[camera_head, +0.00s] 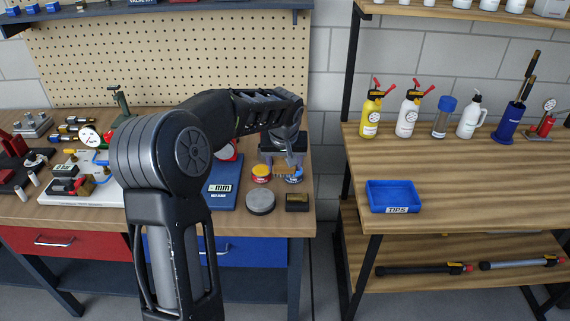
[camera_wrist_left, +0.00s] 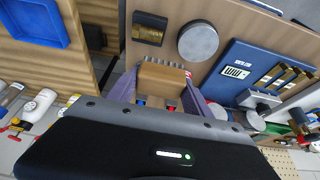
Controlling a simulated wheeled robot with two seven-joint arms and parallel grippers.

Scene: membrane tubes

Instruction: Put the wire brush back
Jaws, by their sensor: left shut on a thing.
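The wire brush (camera_wrist_left: 163,78) has a brown block and a row of grey bristles. It sits between the fingers of my left gripper (camera_wrist_left: 166,95) in the left wrist view, bristles facing away from the palm. In the head view my left gripper (camera_head: 287,148) hangs over the right end of the left workbench, and the brush (camera_head: 284,170) shows small below it, near the tins. My left gripper is shut on the brush. The gripper body hides part of what lies beneath. My right gripper is in neither view.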

